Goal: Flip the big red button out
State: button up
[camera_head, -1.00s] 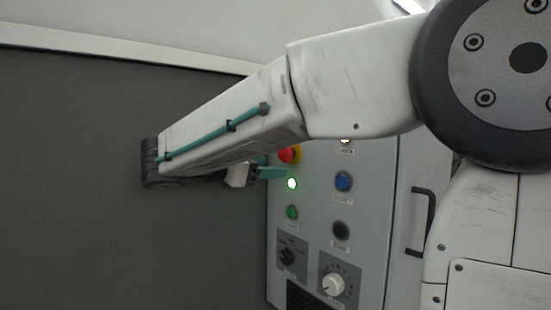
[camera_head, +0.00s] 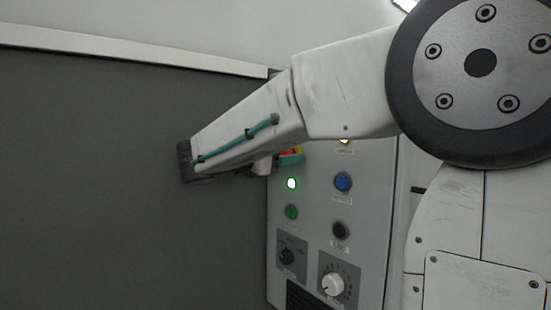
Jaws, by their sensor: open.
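The big red button (camera_head: 284,152) is at the top left of the grey control panel (camera_head: 315,215). Only slivers of its red cap and yellow collar show, as my arm and gripper cover the rest.
Below are a lit green-white lamp (camera_head: 291,183), a green button (camera_head: 291,212), a blue button (camera_head: 342,182), a black button (camera_head: 340,230), a black selector (camera_head: 286,257) and a white dial (camera_head: 332,284). A dark grey wall (camera_head: 90,180) fills the left.

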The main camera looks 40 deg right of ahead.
grip_shut()
jog(key=shift+a, duration=0.8)
jog(key=shift+c, duration=1.8)
grip_release()
jog(key=o, duration=0.4)
jog(key=shift+a, duration=0.2)
jog(key=shift+c, duration=0.2)
jog(key=shift+d, duration=0.15)
jog(key=a, duration=0.7)
jog(key=shift+a, duration=0.4)
